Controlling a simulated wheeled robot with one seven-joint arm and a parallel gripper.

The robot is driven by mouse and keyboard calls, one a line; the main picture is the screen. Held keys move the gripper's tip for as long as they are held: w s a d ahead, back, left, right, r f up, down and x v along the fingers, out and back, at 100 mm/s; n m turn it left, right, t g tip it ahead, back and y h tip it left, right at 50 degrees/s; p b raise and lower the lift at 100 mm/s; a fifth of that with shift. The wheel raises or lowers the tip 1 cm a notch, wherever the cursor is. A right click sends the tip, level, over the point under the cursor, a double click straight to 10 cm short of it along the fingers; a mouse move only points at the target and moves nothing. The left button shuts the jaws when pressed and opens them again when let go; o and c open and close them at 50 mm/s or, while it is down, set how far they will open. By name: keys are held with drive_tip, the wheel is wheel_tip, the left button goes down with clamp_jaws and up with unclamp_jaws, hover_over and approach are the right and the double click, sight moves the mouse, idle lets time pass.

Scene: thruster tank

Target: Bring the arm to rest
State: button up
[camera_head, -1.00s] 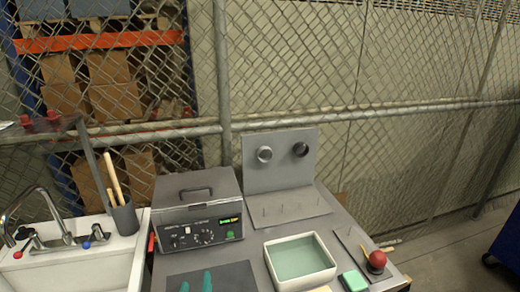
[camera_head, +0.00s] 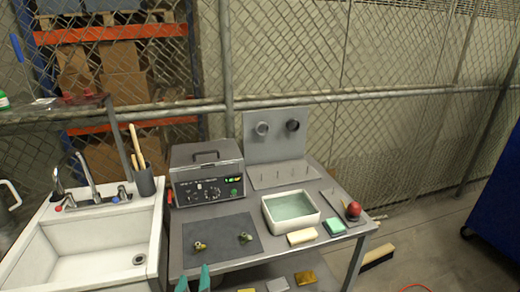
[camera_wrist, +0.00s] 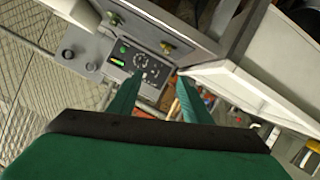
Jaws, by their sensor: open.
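My gripper (camera_head: 193,274) shows at the bottom edge of the head view as two teal fingertips, in front of the near edge of the grey worktable (camera_head: 240,262). In the wrist view my gripper (camera_wrist: 158,90) has its two green fingers spread with a gap between them and nothing held. The control panel of a grey tank unit (camera_wrist: 145,50) shows beyond the fingers; the unit (camera_head: 208,175) stands on the table in the head view. The rest of my arm is out of the head view.
A white sink (camera_head: 100,250) stands left of the table. On the table are a dark mat (camera_head: 222,240) with two small brass fittings, a white basin (camera_head: 266,215), a sponge (camera_head: 334,227) and a red ball-topped item (camera_head: 353,210). A blue cabinet (camera_head: 497,205) stands right; open floor lies before it.

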drive_tip(key=s+d+f+m, duration=0.2)
drive_tip(key=s+d+f, duration=0.35)
drive_tip(key=s, duration=0.25)
drive_tip(key=s+d+f+m, duration=0.1)
drive_tip(key=s+d+f, duration=0.3)
drive_tip(key=s+f, duration=0.35)
drive_tip(key=s+d+r+m+h, duration=0.1)
drive_tip(key=s+d, duration=0.3)
drive_tip(key=s, duration=0.6)
drive_tip(key=s+d+r+m+t+h, duration=0.1)
drive_tip(key=s+d, duration=0.3)
drive_tip(key=s, duration=0.6)
drive_tip(key=shift+d+r+m+t, duration=0.15)
drive_tip(key=shift+d+m+t, duration=0.15)
drive_tip(key=shift+m, duration=0.4)
drive_tip(key=shift+s, duration=0.1)
drive_tip(key=shift+c, duration=0.4)
